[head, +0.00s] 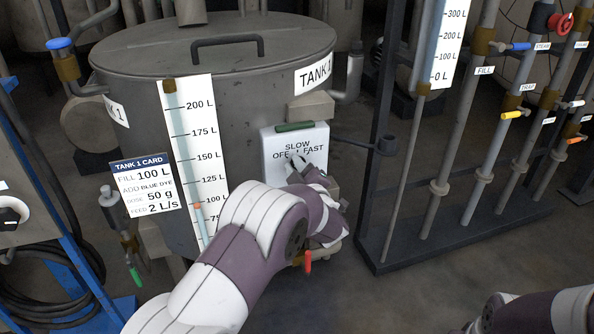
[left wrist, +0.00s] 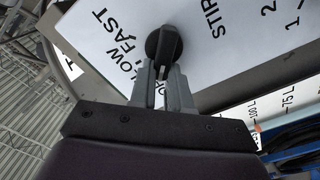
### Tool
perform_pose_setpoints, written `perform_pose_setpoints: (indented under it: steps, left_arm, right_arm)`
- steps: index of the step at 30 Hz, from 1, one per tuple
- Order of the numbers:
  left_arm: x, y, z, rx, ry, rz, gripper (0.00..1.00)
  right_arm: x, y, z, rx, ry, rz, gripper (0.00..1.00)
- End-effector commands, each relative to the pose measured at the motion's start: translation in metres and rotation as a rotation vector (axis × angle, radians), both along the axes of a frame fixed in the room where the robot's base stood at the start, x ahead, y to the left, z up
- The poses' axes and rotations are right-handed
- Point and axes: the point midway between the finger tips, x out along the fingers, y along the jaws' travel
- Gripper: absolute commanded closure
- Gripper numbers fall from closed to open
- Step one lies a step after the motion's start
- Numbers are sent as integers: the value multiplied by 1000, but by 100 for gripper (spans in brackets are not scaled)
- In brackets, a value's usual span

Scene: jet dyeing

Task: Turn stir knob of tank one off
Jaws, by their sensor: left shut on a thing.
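Tank one (head: 250,110) is the large grey lidded vessel at the centre of the head view. A white stir panel (head: 272,146) on its front reads SLOW at the top, OFF at left and FAST at right. The black stir knob (left wrist: 163,40) shows clearly in the left wrist view against this panel. My left gripper (head: 297,163) is at the panel, its two fingers (left wrist: 162,72) shut on the knob's raised grip. In the head view the gripper mostly hides the knob, so I cannot tell which label it points to. My right gripper is out of view.
A white level scale (head: 192,140) and a blue-edged tank card (head: 147,186) are left of the panel. A red-handled valve (head: 308,261) hangs below my left wrist. A dark rack (head: 383,130) with several pipes and valves stands at right. Open floor lies below the rack.

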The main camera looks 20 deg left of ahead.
Motion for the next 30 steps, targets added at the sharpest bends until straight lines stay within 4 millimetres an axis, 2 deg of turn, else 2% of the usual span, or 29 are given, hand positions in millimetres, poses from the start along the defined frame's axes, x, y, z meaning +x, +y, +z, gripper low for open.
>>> perform_pose_setpoints:
  steps: [20, 21, 23, 30]
  left_arm:
    - [-1, 1, -2, -53, -33, 1, 100]
    - [-1, 1, -2, -53, -33, 1, 77]
    - [-1, 1, -2, -53, -33, 1, 57]
    - [-1, 1, -1, -51, -34, 1, 57]
  right_arm:
    - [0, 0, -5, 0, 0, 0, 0]
    - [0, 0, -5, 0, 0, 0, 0]
    - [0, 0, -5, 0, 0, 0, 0]
    - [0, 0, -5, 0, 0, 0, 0]
